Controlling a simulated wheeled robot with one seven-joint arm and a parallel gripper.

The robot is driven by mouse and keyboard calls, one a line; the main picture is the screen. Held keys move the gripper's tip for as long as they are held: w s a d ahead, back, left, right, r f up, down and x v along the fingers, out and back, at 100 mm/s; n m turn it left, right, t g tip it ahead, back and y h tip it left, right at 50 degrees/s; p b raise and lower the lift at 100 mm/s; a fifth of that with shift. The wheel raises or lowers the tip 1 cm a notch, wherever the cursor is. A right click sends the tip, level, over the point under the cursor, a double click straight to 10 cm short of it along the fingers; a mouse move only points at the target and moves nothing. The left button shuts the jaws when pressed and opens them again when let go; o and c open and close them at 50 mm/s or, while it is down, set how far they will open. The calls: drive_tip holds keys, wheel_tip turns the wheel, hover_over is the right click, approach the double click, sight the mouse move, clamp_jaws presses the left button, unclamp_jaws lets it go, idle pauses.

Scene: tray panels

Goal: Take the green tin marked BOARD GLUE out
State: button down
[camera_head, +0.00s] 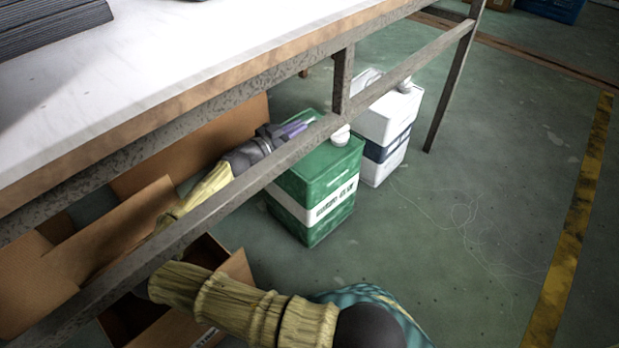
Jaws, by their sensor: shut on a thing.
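The green tin (325,196) has a white band with blurred dark lettering and a white cap. It stands on the floor under the table, below the metal rail, and looks about upright. I cannot tell whether it is lifted off the floor. My gripper (297,128), with purplish fingers, is at the top of the tin, beside the cap, and is shut on it. The rail and the tin's top hide part of the grip. My arm reaches in behind the rail from the lower left.
A white and navy container (386,125) stands close behind the tin on its right. The table's rail (235,193) and upright post (342,82) cross in front. Open cardboard boxes (120,228) lie at the left. The floor (450,210) to the right is clear.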

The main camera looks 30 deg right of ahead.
drive_tip(key=shift+r, duration=0.1)
wheel_tip(320, 180, up, 10)
drive_tip(key=p, duration=0.6)
drive_tip(key=shift+p, duration=0.35)
idle(0.3)
